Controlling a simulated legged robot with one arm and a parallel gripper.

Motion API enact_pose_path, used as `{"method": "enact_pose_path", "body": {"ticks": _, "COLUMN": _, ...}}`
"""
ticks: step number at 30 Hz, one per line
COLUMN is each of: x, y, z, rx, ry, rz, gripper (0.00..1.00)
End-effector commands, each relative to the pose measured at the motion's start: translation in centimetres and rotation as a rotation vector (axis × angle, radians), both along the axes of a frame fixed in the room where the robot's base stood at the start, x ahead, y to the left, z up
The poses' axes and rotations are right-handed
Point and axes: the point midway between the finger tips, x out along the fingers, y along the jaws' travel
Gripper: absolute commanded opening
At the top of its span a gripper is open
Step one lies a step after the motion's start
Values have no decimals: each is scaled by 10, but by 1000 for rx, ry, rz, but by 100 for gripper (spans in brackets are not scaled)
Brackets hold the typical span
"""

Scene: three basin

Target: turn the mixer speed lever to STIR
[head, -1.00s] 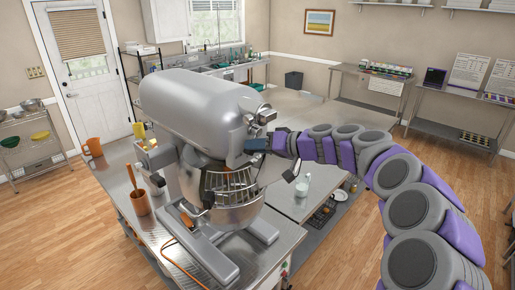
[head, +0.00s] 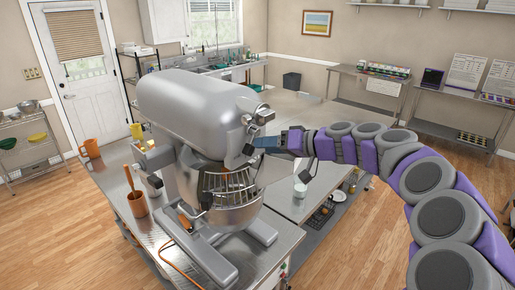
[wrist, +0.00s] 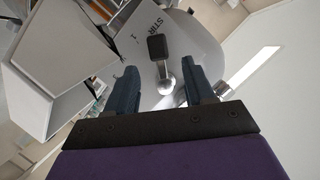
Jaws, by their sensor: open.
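The grey mixer (head: 195,108) stands on the metal table, with its wire-guarded bowl (head: 232,190) below the head. In the wrist view, the speed lever (wrist: 157,47) has a dark square knob on a short metal shaft. The word STIR and a 1 (wrist: 155,27) are printed on the pale housing just beyond the knob. My gripper (wrist: 158,82) is open, its two dark fingers either side of the lever's line, and the knob shows just beyond the tips. Contact cannot be told. In the head view, my gripper (head: 270,143) is at the right side of the mixer head.
The metal table (head: 160,235) carries an orange mug (head: 90,149) and a brown container (head: 138,203) left of the mixer. An orange cable runs along the front. White cups (head: 300,189) stand right of the mixer. Open floor lies to the right.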

Motion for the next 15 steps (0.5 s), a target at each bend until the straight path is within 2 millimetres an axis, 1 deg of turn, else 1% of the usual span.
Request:
{"method": "enact_pose_path", "body": {"ticks": 1, "x": -4, "y": -12, "z": 4, "rx": 0, "ry": -4, "rz": -5, "gripper": 53}}
{"method": "enact_pose_path", "body": {"ticks": 9, "x": -26, "y": -65, "z": 21, "rx": 0, "ry": -3, "rz": -7, "gripper": 53}}
{"method": "enact_pose_path", "body": {"ticks": 15, "x": -39, "y": -95, "z": 31, "rx": 0, "ry": -1, "rz": -4, "gripper": 53}}
